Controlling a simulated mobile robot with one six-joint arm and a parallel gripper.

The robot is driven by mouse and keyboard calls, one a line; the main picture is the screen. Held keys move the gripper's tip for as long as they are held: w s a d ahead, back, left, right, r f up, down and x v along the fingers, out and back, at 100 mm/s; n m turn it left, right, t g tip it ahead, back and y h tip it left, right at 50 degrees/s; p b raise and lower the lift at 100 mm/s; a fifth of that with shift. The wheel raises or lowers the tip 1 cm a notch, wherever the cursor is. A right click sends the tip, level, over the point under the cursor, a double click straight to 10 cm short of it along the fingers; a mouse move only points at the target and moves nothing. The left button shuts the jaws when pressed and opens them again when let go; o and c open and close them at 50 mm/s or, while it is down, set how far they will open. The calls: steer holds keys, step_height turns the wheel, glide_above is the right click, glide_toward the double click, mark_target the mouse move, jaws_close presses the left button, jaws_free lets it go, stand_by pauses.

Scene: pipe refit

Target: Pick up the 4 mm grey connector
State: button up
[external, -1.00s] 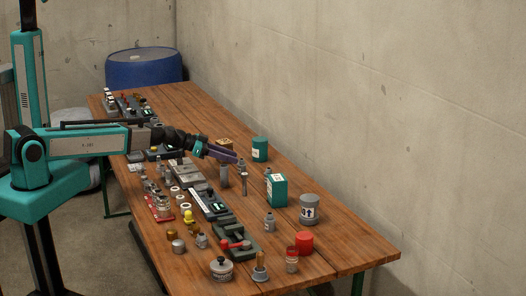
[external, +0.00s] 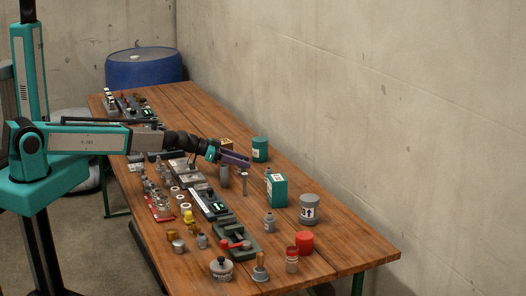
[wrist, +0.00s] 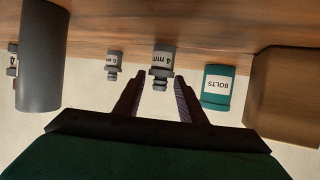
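The 4 mm grey connector (wrist: 162,60) shows in the middle of the wrist view, its label facing me. It lines up with the gap between my fingers, at or just beyond the fingertips; I cannot tell whether it is between them. My gripper (wrist: 159,79) is open, with clear space between the two fingers. In the external view my gripper (external: 247,161) is low over the middle of the table, pointing right. I cannot pick out the 4 mm connector there; the gripper may hide it.
In the wrist view a similar smaller grey connector (wrist: 114,64) stands left of the 4 mm one. A large grey cylinder (wrist: 42,60) is farther left. A green BOLTS canister (wrist: 217,88) is close on the right, beside a brown box (wrist: 285,95). Many parts crowd the wooden table (external: 340,255).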

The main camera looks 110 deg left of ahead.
stand_by(0.4)
steer(key=c, duration=0.8)
steer(key=shift+r, duration=0.2)
steer(key=shift+r+b, duration=0.65)
steer(key=shift+r, duration=1)
steer(key=s+d+b, duration=0.1)
steer(key=d, duration=0.1)
steer(key=s+d+b, duration=0.1)
steer(key=s+d, duration=0.1)
steer(key=s+d+b, duration=0.1)
steer(key=s+d, duration=0.1)
steer(key=shift+r, duration=0.25)
steer(key=s+d+p, duration=0.2)
steer(key=p, duration=0.1)
steer(key=shift+d+r, duration=0.1)
steer(key=shift+r, duration=0.3)
